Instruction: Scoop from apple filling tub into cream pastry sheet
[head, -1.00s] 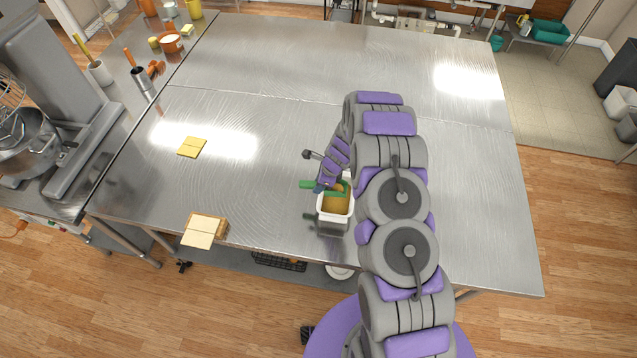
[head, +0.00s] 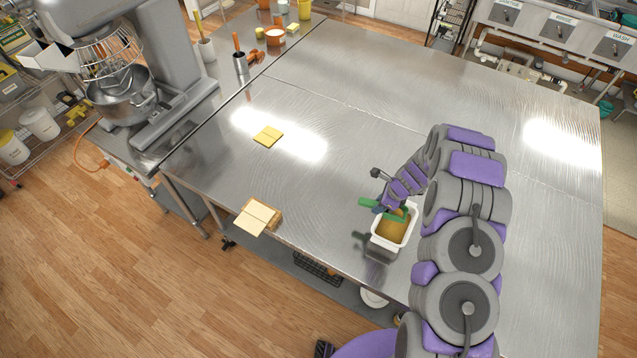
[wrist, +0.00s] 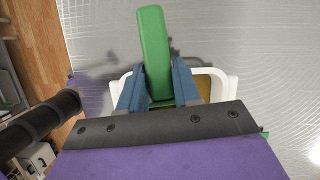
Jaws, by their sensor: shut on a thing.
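My gripper (head: 384,207) is shut on a green scoop (head: 369,202). In the wrist view, the scoop's green handle (wrist: 154,50) stands between my blue fingers (wrist: 160,88). The scoop's lower end is at the white apple filling tub (head: 376,241), over or in the golden-brown filling (head: 393,229); how deep I cannot tell. The tub's white rim (wrist: 226,88) shows behind my fingers. A cream pastry sheet (head: 251,222) lies on a wooden board (head: 275,217) at the table's front edge, left of the tub. A yellower sheet (head: 268,136) lies farther back.
The steel table (head: 330,185) is bare between the tub and the sheets. A mixer (head: 165,60) stands on the left counter. Utensil holders (head: 241,64) and small containers stand at the back left. The table behind my arm is clear.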

